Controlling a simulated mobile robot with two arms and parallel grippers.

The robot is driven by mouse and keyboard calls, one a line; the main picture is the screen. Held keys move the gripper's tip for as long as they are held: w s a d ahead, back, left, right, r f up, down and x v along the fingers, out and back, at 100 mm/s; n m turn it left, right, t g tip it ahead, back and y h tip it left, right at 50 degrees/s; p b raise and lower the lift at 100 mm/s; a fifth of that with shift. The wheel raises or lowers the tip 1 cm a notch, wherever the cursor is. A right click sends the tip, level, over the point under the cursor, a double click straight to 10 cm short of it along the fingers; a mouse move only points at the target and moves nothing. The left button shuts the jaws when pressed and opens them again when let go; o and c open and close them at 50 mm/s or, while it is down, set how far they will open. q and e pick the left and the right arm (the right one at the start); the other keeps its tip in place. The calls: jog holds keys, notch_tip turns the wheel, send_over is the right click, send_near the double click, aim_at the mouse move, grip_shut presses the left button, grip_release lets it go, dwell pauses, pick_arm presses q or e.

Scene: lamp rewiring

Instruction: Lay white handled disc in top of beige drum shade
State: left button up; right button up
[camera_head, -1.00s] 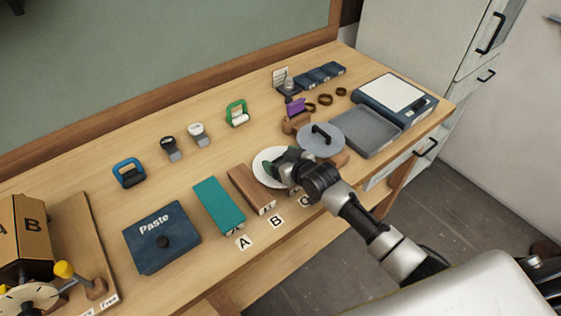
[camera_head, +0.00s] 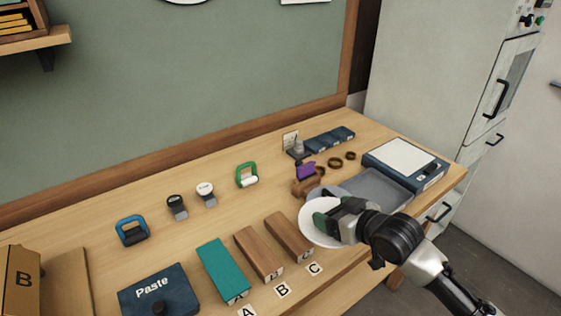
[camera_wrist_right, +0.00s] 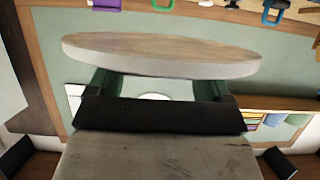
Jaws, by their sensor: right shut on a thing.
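The white disc (camera_head: 310,231) is held by my right gripper (camera_head: 330,220), above the front right part of the bench. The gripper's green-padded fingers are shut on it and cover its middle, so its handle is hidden. In the right wrist view the disc (camera_wrist_right: 160,62) spans the space past the fingers (camera_wrist_right: 160,88), with its pale rim towards the camera. I see no beige drum shade in either view. My left gripper is not in view.
A teal block (camera_head: 222,270) and two brown blocks (camera_head: 259,254) lie by labels A, B, C. A grey tray (camera_head: 378,192) and a blue scale (camera_head: 405,165) stand at the right. A blue Paste box (camera_head: 158,292) sits at front left.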

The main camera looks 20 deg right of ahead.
jog(key=s+a, duration=0.1)
jog(key=a, duration=0.1)
jog(key=s+a+m+h, duration=0.1)
jog(key=a, duration=0.1)
jog(key=s+a+m+h, duration=0.1)
jog(key=a, duration=0.1)
jog(key=shift+s+r+t, duration=0.1)
jog(key=shift+s+t, duration=0.15)
jog(key=shift+t, duration=0.15)
jog(key=s+m+h, duration=0.1)
jog(key=h, duration=0.1)
jog(key=m, duration=0.1)
send_near(314, 239)
jog(key=f, duration=0.2)
jog(key=shift+s+a+f+h, duration=0.25)
jog(key=shift+a+f+h, duration=0.05)
jog(key=shift+f, duration=0.05)
